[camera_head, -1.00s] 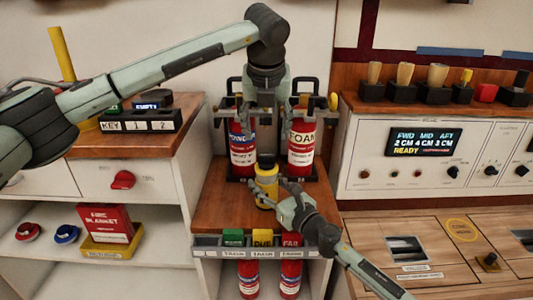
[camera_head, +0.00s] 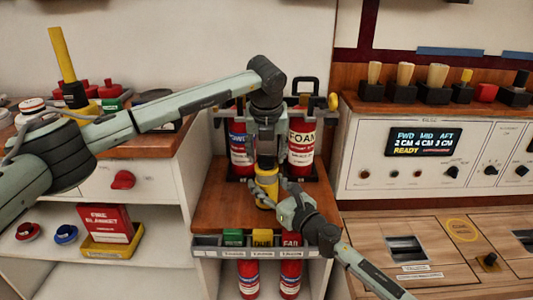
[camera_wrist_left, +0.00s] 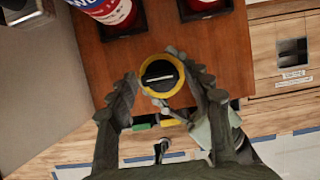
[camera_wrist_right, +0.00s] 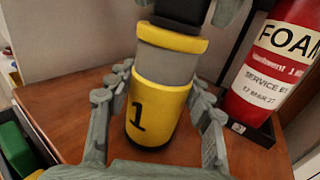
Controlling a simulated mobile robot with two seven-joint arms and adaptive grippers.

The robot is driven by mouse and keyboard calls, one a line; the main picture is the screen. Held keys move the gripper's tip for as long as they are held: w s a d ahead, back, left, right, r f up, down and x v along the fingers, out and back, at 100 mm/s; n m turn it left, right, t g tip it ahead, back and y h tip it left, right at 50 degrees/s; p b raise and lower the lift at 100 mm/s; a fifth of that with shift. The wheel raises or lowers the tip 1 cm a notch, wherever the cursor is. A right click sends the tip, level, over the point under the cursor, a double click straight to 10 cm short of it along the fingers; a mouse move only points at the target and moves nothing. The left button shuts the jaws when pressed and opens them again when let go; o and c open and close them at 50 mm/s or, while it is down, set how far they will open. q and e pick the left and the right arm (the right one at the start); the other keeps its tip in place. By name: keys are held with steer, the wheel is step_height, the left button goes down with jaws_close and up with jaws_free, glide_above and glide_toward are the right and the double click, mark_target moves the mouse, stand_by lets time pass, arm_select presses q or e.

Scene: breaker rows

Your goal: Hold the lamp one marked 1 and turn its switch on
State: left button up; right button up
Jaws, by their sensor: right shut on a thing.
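The lamp marked 1 (camera_head: 264,188) stands upright on the wooden top. In the right wrist view its yellow body (camera_wrist_right: 157,108) bears a black 1, with a grey band and yellow ring above. My right gripper (camera_head: 275,193) is shut on the lamp's lower body from the front right. My left gripper (camera_head: 266,160) points down over the lamp's top, open, with one finger on each side. In the left wrist view the dark switch (camera_wrist_left: 161,77) with a white line sits inside the yellow ring, between the left fingers (camera_wrist_left: 165,82). Contact there cannot be told.
Red extinguishers stand close behind, one labelled FOAM (camera_head: 301,145). A label rail with coloured blocks (camera_head: 262,238) runs along the front edge. A control panel (camera_head: 430,155) is at right, and a white cabinet (camera_head: 150,180) at left.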

arm_select(q)
steer(key=c, duration=0.8)
steer(key=shift+m, duration=0.4)
steer(key=shift+c, duration=0.2)
steer(key=m+h, duration=0.1)
steer(key=m, duration=0.2)
steer(key=shift+a, duration=0.15)
steer(key=m+h, duration=0.1)
steer(key=m, duration=0.1)
steer(key=m+g+h, duration=0.1)
steer(key=m, duration=0.2)
steer(key=shift+w+a, duration=0.1)
steer(key=m+g, duration=0.1)
steer(key=m, duration=0.1)
steer(key=m+h, duration=0.1)
steer(key=m, duration=0.1)
steer(key=shift+w+m+g, duration=0.1)
steer(key=shift+m+g, duration=0.3)
steer(key=m, duration=0.2)
steer(key=m+g, duration=0.1)
steer(key=m, duration=0.1)
steer(key=shift+w+g, duration=0.1)
steer(key=shift+g, duration=0.2)
steer(key=shift+a+m, duration=0.1)
steer(key=shift+m, duration=0.2)
